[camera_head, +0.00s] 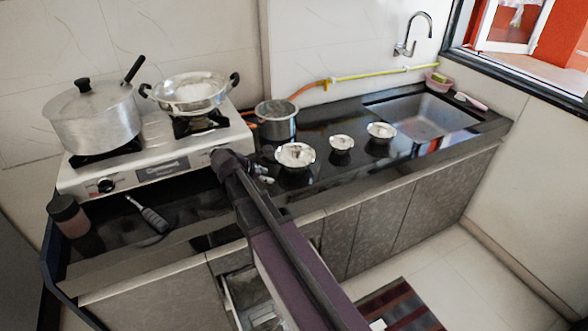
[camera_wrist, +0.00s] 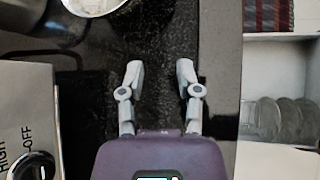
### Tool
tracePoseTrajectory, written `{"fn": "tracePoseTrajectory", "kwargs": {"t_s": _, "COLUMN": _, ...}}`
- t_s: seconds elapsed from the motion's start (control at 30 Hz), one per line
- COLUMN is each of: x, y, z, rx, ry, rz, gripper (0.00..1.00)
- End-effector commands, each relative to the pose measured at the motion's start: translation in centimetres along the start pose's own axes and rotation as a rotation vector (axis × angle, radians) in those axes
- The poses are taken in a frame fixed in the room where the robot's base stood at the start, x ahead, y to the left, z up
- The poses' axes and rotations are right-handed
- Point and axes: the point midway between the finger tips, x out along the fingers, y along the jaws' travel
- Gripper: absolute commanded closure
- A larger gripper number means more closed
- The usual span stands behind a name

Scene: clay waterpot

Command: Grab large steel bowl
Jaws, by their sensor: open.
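Three shiny steel bowls stand in a row on the black counter. The largest steel bowl (camera_head: 295,157) is at the left of the row, a smaller steel bowl (camera_head: 341,143) is in the middle and another steel bowl (camera_head: 381,132) is at the right. My gripper (camera_wrist: 161,72) is open and empty over the dark counter. In the head view it is just left of the largest bowl, partly hidden by my arm. In the wrist view a bowl (camera_wrist: 95,6), apparently the largest, is cut off at the top edge, ahead and left of the fingers, apart from them.
A stove (camera_head: 155,160) with a lidded pot (camera_head: 95,120) and a wok (camera_head: 191,93) is at left. A steel pot (camera_head: 276,121) stands behind the bowls. The sink (camera_head: 425,115) is at right. An open drawer (camera_wrist: 255,110) with glassware lies right of my gripper in the wrist view.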

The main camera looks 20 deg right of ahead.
Motion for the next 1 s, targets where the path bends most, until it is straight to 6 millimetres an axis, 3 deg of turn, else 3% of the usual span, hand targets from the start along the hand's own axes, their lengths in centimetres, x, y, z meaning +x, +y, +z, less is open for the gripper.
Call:
{"fn": "tracePoseTrajectory", "kwargs": {"t_s": 0.2, "x": 0.9, "y": 4.8, "z": -0.6, "rx": -0.377, "ry": -0.184, "rz": 0.063, "gripper": 0.56}}
{"fn": "tracePoseTrajectory", "kwargs": {"t_s": 0.43, "x": 0.6, "y": 8.1, "z": -0.7, "rx": -0.674, "ry": -0.344, "rz": 0.070, "gripper": 0.56}}
{"fn": "tracePoseTrajectory", "kwargs": {"t_s": 0.63, "x": 0.2, "y": 9.2, "z": -0.6, "rx": -0.782, "ry": -0.404, "rz": 0.062, "gripper": 0.56}}
{"fn": "tracePoseTrajectory", "kwargs": {"t_s": 1.0, "x": 0.2, "y": 9.3, "z": -0.5, "rx": -0.792, "ry": -0.409, "rz": 0.061, "gripper": 0.56}}
